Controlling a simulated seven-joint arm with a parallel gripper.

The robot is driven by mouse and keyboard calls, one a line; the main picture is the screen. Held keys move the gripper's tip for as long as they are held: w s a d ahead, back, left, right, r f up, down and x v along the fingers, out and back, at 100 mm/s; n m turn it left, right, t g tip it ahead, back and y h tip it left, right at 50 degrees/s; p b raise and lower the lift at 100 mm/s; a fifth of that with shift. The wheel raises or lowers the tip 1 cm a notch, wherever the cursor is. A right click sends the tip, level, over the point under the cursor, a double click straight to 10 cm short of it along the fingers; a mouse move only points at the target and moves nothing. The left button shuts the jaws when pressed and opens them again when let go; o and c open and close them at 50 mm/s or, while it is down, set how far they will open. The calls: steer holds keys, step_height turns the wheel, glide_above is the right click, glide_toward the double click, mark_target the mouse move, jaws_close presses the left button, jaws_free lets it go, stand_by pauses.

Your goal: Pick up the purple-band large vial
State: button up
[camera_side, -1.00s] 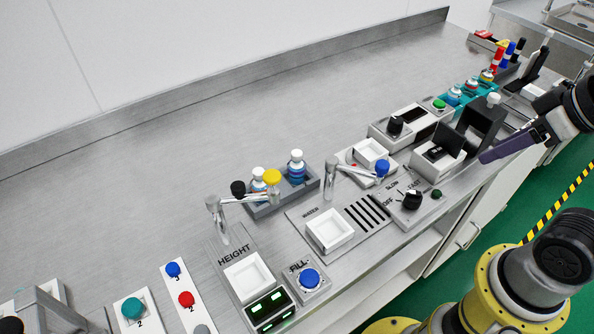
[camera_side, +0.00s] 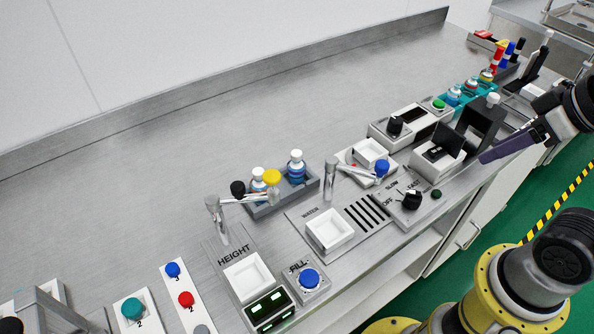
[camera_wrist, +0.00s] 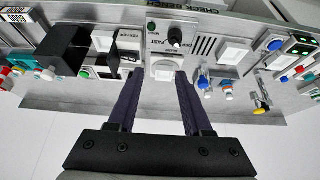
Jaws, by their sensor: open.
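Vials with white caps stand in a grey rack (camera_side: 262,208) in the middle of the side view. The right one (camera_side: 296,168) shows dark blue or purplish bands; its exact band colour is too small to tell.
Metal spouts (camera_side: 331,180) stand beside the rack. A black tester box (camera_side: 481,123) and a teal rack (camera_side: 455,99) of small vials lie to the right. The bench behind the rack is clear.

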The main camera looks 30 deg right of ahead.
steer(key=o, duration=0.5)
steer(key=shift+o, duration=0.2)
